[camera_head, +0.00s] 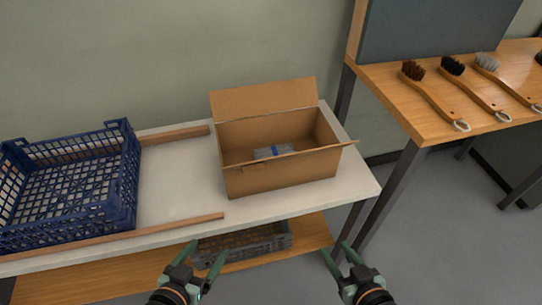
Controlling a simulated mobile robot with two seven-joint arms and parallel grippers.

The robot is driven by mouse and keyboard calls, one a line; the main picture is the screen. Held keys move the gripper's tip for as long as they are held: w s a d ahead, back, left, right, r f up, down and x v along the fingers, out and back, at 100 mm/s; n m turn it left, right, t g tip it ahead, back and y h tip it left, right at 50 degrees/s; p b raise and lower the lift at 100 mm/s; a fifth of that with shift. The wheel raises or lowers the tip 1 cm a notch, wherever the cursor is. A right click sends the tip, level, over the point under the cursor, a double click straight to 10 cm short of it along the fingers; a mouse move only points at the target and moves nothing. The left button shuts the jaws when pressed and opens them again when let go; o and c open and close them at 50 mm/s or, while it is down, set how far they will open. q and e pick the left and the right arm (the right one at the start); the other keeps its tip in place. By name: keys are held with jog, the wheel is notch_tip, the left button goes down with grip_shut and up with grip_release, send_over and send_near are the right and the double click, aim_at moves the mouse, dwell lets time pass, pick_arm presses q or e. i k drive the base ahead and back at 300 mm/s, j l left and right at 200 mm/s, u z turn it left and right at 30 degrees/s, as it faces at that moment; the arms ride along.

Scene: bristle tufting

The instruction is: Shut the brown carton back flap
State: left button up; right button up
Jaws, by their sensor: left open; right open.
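The brown carton (283,179) stands on the white table near its right end. Its back flap (264,98) stands up, leaning slightly back, at the rear edge. A front flap (300,155) sticks outward over the front edge. Inside the carton lies a grey item with a blue band (272,152). My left gripper (207,250) is open and empty, low in front of the table, left of the carton. My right gripper (337,252) is open and empty, low in front of the table's right end. Neither gripper touches the carton.
A blue crate (128,190) stands on the table's left, between wooden rails (175,134). A dark crate (243,243) sits on the lower wooden shelf. Several brushes (435,96) lie on the wooden bench (405,112) at right. White tabletop (180,180) left of the carton is clear.

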aim_at(233, 103)
jog(key=k+l+z, duration=0.1)
jog(key=z, duration=0.3)
jog(key=l+z, duration=0.4)
jog(key=k+l+z, duration=0.1)
jog(key=z, duration=0.3)
jog(key=i+l, duration=0.05)
jog(key=l, duration=0.05)
